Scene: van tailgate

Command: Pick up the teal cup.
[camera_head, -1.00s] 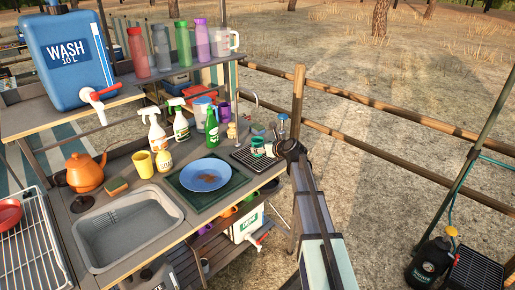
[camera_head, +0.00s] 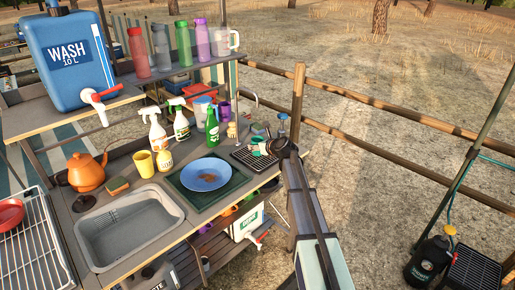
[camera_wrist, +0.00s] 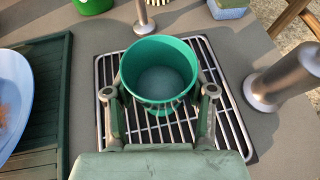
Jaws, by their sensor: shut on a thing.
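The teal cup (camera_wrist: 158,70) is open-topped, upright and empty inside, in the middle of the wrist view. It is over a wire drying rack (camera_wrist: 228,128), and I cannot tell whether its base touches the wires. My gripper (camera_wrist: 158,98) has one finger on each side of the cup and is shut on it. In the head view my gripper (camera_head: 272,148) is at the right end of the counter, over the rack (camera_head: 243,158), and largely hides the cup.
A metal post (camera_wrist: 285,80) stands close right of the rack. A blue plate (camera_head: 206,175) on a green board (camera_head: 192,196) lies to the left. A green bottle (camera_head: 212,128), spray bottles, a yellow cup (camera_head: 144,164) and a sink (camera_head: 128,230) are farther left.

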